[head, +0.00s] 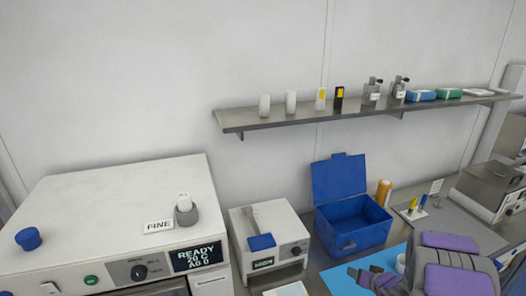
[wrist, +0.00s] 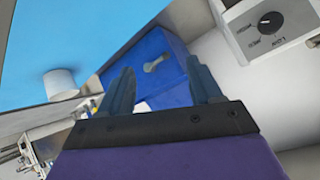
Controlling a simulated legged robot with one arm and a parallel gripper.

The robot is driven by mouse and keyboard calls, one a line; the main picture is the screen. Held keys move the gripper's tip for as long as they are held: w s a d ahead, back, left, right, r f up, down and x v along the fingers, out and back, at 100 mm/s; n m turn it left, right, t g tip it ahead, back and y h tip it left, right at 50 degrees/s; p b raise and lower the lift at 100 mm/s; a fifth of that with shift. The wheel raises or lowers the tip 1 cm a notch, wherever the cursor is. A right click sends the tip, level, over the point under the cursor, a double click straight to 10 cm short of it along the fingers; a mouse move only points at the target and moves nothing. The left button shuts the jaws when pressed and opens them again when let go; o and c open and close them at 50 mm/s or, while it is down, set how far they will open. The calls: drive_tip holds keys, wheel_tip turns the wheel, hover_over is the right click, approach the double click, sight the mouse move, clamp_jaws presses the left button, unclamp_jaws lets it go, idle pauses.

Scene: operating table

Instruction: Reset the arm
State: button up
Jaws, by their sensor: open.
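My gripper (wrist: 163,85) shows in the wrist view with its two fingers spread apart and nothing between them. Its fingertips overlap the picture of the blue box (wrist: 150,52), whose front has a grey latch. In the head view the purple and grey parts of my arm fill the bottom right corner, over the blue mat (head: 345,281) and just in front of the open blue box (head: 352,228). I cannot tell whether the fingers touch anything.
A white cup (wrist: 60,83) stands on the blue mat, close to my arm. A white device with a knob (head: 268,250) stands left of the box, and a larger one (head: 110,210) further left. A wall shelf (head: 250,117) carries bottles and small boxes.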

drive_tip(key=s+r+g+h+b, duration=0.5)
drive_tip(key=s+r, duration=0.5)
drive_tip(key=s, duration=0.1)
drive_tip(key=s+a+n+g+y+b, duration=0.1)
drive_tip(key=s+a+g+b, duration=0.1)
drive_tip(key=s+a, duration=0.4)
drive_tip(key=s+a+r+n+g+y+b, duration=0.1)
drive_tip(key=s+a, duration=0.6)
drive_tip(key=s, duration=0.8)
drive_tip(key=s+a+r+g+y+b, duration=0.1)
drive_tip(key=s+a+g+b, duration=0.1)
drive_tip(key=s+a, duration=0.4)
drive_tip(key=s+g, duration=0.1)
drive_tip(key=s, duration=0.3)
drive_tip(key=shift+s+a+n+g+b, duration=0.35)
drive_tip(key=shift+a+n+g, duration=0.05)
